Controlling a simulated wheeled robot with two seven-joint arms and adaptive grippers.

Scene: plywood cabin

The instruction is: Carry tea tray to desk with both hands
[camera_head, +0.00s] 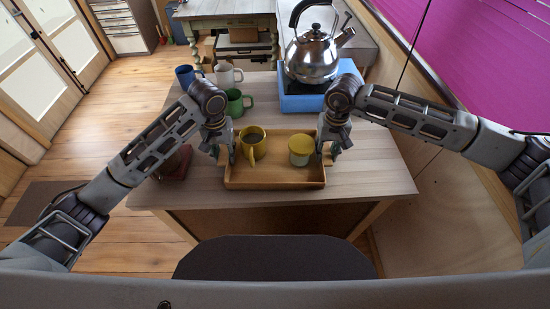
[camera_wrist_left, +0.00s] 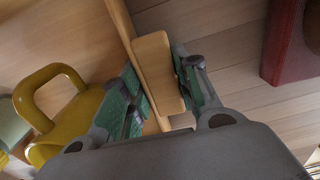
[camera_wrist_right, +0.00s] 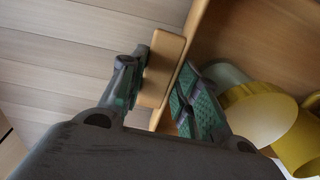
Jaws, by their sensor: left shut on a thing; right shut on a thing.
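The wooden tea tray (camera_head: 275,183) rests on, or just above, the wooden table top; I cannot tell which. A yellow mug (camera_head: 252,146) with dark liquid stands in its left half, and a yellow lidded pot (camera_head: 301,150) stands in its right half. My left gripper (camera_head: 226,158) is shut on the tray's left handle (camera_wrist_left: 158,72). My right gripper (camera_head: 327,152) is shut on the right handle (camera_wrist_right: 163,66). The yellow mug also shows in the left wrist view (camera_wrist_left: 70,125), close beside the left fingers. Yellow ware shows beside the right fingers in the right wrist view (camera_wrist_right: 262,115).
Blue (camera_head: 186,76), white (camera_head: 227,74) and green (camera_head: 237,103) mugs stand behind the left arm. A steel kettle (camera_head: 312,56) sits on a blue base (camera_head: 300,102) at the back. A dark red object (camera_head: 176,163) lies left of the tray. A dark chair (camera_head: 275,258) stands in front.

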